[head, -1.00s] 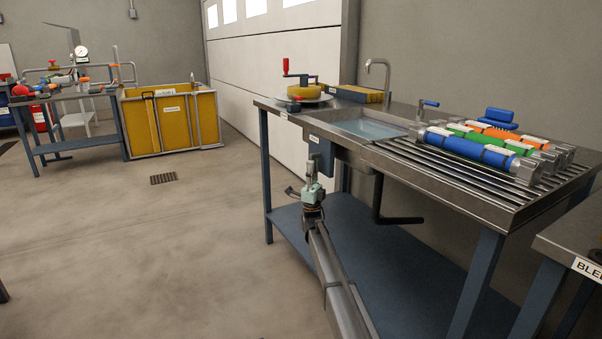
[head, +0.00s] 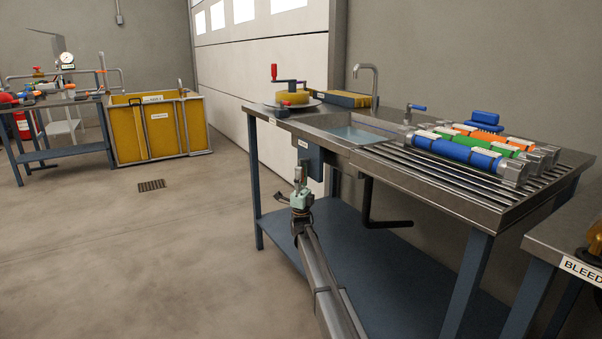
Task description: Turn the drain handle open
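The steel sink basin (head: 352,134) holds bluish water and is set in the wash bench. A black bent bar (head: 388,223) hangs under the basin. A small blue lever (head: 417,107) stands behind the basin, right of the tap (head: 373,75). No label shows which of these is the drain handle. A blue box (head: 310,160) with a white label hangs at the bench's front, below the basin.
Blue, green and orange cylinders (head: 470,150) lie on the bench's slatted right part. A red-handled crank device (head: 290,92) stands at its left end. A blue lower shelf (head: 390,260) and legs lie near my arm. Another bench (head: 560,240) stands at right.

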